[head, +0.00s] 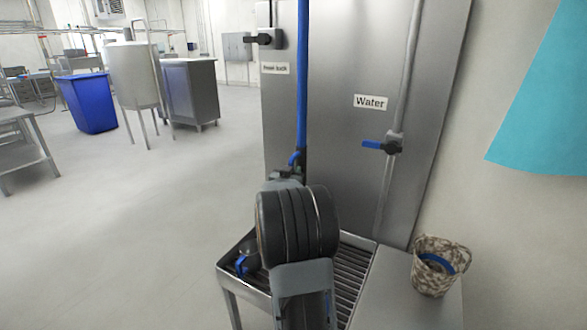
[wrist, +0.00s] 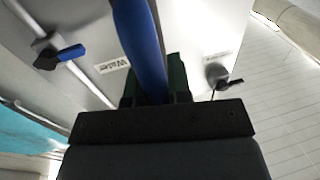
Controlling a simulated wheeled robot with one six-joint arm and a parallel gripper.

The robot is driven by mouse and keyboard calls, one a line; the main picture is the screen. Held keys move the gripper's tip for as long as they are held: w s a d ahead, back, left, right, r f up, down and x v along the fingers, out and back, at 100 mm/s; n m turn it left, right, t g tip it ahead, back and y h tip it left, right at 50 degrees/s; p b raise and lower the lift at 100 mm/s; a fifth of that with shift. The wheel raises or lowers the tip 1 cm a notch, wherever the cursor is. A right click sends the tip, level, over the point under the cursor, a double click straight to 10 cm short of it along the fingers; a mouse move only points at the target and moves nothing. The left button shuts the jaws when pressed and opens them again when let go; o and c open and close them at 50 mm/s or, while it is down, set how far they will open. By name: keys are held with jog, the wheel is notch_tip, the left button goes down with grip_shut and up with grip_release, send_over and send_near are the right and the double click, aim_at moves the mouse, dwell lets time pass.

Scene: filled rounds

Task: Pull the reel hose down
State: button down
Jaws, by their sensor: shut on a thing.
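The blue reel hose (head: 302,75) hangs straight down in front of a steel panel in the head view. Its lower end reaches my gripper (head: 291,172), which is mostly hidden behind my own dark wrist. In the wrist view the blue hose (wrist: 140,45) runs down between the green-black fingers of my gripper (wrist: 157,88). The gripper is shut on the hose. The exact contact is partly hidden by the dark gripper body.
A slatted steel drain table (head: 355,262) stands below my gripper. On the panel are a "Water" label (head: 370,102), a blue-handled valve (head: 382,146) and a black lever (head: 268,39). A patterned bucket (head: 434,268) stands at right. Open floor lies left.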

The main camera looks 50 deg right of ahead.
notch_tip(320, 180, down, 6)
jog(key=b, duration=0.3)
jog(key=shift+f, duration=0.25)
jog(key=c, duration=1.1)
grip_release()
jog(key=shift+r, duration=0.15)
jog(key=shift+o, duration=0.2)
jog(key=v, duration=1.3)
jog(key=shift+s+a+b, duration=0.2)
jog(key=shift+a+b, duration=0.15)
